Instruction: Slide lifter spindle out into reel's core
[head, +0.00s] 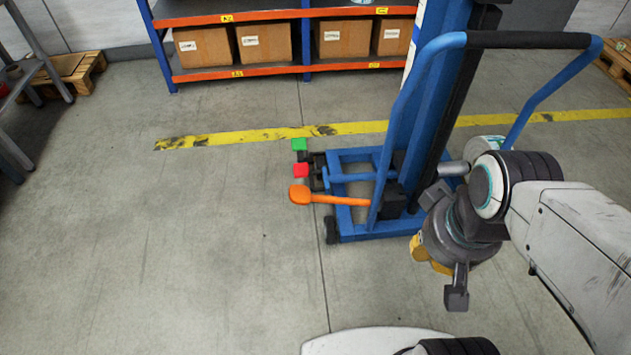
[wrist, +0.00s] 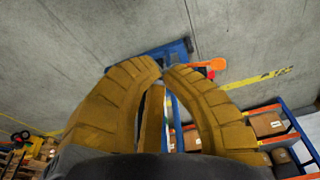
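The lifter (head: 352,235) is a blue wheeled frame with a tall mast and a looped blue handle with a black grip. An orange pedal lever (head: 300,194) sticks out at its left, beside a red pedal (head: 301,170) and a green pedal (head: 299,144). My gripper (head: 418,250) hangs in front of the lifter, partly hidden by my wrist. In the wrist view its yellow fingers (wrist: 161,68) curve together until the tips almost meet, with nothing held. I cannot make out the spindle clearly.
An orange and blue shelf (head: 235,72) with cardboard boxes stands at the back. A yellow floor line (head: 240,137) crosses behind the lifter. A wooden pallet (head: 75,70) and a grey table (head: 15,85) are at the left. The floor at left and centre is clear.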

